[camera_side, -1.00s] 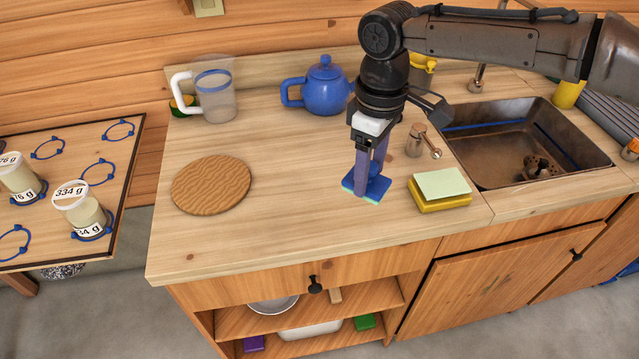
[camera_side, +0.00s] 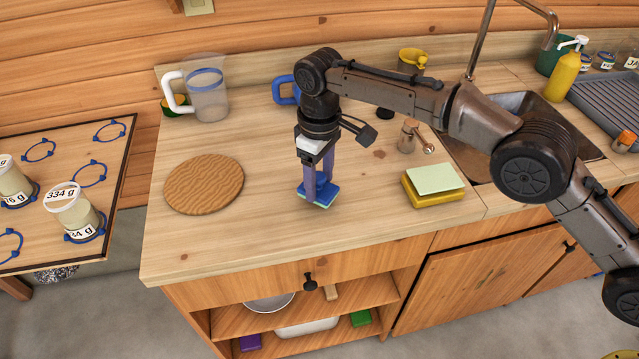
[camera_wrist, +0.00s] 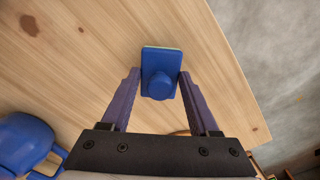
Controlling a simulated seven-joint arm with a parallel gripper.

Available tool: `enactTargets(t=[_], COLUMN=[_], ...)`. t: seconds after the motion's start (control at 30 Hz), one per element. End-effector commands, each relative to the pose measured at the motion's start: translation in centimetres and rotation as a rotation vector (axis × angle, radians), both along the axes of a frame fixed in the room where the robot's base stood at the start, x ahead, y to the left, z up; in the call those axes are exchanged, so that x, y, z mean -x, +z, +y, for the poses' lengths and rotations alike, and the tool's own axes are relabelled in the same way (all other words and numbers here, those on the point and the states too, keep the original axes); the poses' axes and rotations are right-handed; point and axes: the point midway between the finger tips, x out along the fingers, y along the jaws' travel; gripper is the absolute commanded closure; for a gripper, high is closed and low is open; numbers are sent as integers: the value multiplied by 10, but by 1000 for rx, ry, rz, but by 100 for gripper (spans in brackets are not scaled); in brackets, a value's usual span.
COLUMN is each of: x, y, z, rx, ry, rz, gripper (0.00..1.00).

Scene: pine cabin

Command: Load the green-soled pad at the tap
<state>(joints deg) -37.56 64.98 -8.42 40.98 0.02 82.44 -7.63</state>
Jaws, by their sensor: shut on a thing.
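The green-soled pad (camera_side: 327,196) is a blue block with a round blue knob and a thin green underside. It also shows in the wrist view (camera_wrist: 160,55), between my fingertips. My gripper (camera_side: 317,186) points down and is shut on the pad, over the middle of the wooden counter (camera_side: 250,235). I cannot tell whether the pad touches the counter. The tap (camera_side: 481,38) is a grey metal spout at the sink (camera_side: 505,105), up and to the right of my gripper. My arm hides part of the sink.
A round wooden board (camera_side: 204,184) lies left of the pad. A yellow sponge with a pale green top (camera_side: 435,179) and a small metal fitting (camera_side: 406,137) stand right. A clear jug (camera_side: 208,97) and a mostly hidden blue teapot (camera_side: 284,90) are behind. The front counter is clear.

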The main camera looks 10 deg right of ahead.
Motion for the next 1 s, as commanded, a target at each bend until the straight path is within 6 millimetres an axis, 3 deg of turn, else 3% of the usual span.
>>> enactTargets(t=[0.13,0.5,0.53,0.6,0.7,1.0], x=[0,0,0,0,0,0], y=[-16,-20,-20,-20,-20,-18], z=[0,0,0,0,0,0], rx=[-1,-1,-1,-1,-1,-1], ry=[0,0,0,0,0,0], rz=[-1,-1,-1,-1,-1,-1], gripper=[99,99,35,22,9,9])
